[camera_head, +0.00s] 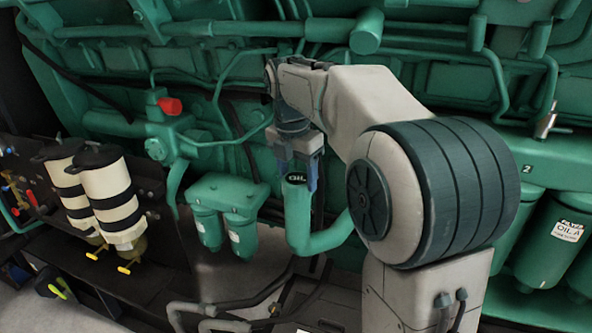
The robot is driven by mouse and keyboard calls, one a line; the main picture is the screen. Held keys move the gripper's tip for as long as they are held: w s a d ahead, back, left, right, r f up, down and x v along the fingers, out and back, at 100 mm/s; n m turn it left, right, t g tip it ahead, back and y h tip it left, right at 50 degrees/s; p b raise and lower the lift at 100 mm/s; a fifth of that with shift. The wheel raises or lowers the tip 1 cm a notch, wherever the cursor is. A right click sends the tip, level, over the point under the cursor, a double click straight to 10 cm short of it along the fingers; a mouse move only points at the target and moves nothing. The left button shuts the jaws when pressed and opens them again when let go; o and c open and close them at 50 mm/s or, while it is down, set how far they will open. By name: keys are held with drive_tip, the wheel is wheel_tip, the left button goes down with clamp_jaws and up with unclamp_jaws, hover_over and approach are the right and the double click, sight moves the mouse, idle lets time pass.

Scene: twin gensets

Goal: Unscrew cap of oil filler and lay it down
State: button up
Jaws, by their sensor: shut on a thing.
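The black oil filler cap (297,178), marked "OIL", sits on the top end of the green oil filler pipe (298,215), in the middle of the head view. The pipe runs down and bends to the right. My gripper (298,174) points downward over the pipe, with its blue fingers on both sides of the cap. It is shut on the cap. The cap looks level on the pipe mouth; whether its thread is loose cannot be told. My arm hides part of the engine to the right.
Twin green filters (222,212) stand left of the pipe. Two cream-and-black canisters (108,190) are further left, above yellow valve handles. A red knob (169,106) is up and to the left. Hoses (235,305) run low in front. Large green oil canisters (557,235) are at right.

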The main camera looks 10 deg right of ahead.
drive_tip(key=shift+r+n, duration=0.2)
drive_tip(key=shift+n, duration=0.7)
drive_tip(key=shift+r, duration=0.1)
drive_tip(key=shift+n+y+p, duration=0.3)
drive_tip(key=shift+n+p, duration=0.25)
drive_tip(key=shift+n, duration=0.55)
drive_tip(key=shift+w+n+t, duration=0.1)
drive_tip(key=shift+n+t, duration=0.3)
drive_tip(key=shift+n, duration=0.8)
drive_tip(key=o, duration=1.1)
drive_tip(key=shift+a, duration=0.1)
drive_tip(key=shift+c, duration=0.5)
drive_tip(key=shift+f, duration=0.2)
